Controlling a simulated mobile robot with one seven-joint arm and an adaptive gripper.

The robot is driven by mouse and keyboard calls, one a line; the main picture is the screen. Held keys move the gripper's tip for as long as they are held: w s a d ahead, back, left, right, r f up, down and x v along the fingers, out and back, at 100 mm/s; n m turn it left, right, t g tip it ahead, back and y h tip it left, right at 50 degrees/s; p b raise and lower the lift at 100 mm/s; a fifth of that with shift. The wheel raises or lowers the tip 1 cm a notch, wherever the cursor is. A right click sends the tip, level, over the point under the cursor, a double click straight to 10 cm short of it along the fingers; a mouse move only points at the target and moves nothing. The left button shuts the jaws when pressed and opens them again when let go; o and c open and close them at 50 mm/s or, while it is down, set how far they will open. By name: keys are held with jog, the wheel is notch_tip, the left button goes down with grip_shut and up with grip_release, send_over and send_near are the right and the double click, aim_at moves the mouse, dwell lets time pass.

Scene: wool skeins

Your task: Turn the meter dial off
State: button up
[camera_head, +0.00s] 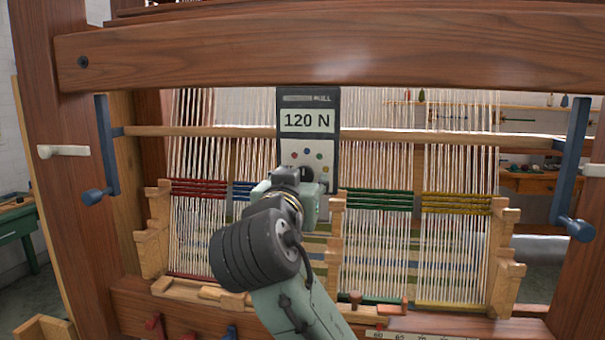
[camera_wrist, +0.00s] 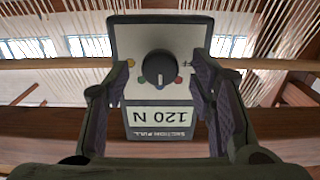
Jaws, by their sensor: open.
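The meter (camera_head: 308,104) is a dark-edged box with a pale face, standing in front of the warp threads and reading "120 N" in the head view. In the wrist view it appears upside down, with its display (camera_wrist: 160,117) below the dial. The dial (camera_wrist: 159,66) is a round black knob with a small pale mark at its lower edge, toward the display. Coloured dots lie around it. My gripper (camera_wrist: 160,72) is open, with one finger on each side of the dial, apart from it. In the head view my wrist hides the meter's lower part.
The wooden loom's thick top beam (camera_head: 330,52) crosses above the meter. A thin horizontal rod (camera_head: 220,132) and many pale threads lie around it. Blue brackets (camera_head: 107,150) stand at both sides, and notched wooden posts (camera_head: 336,225) stand near my arm.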

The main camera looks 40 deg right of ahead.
jog(key=shift+x, duration=0.9)
jog(key=c, duration=1.1)
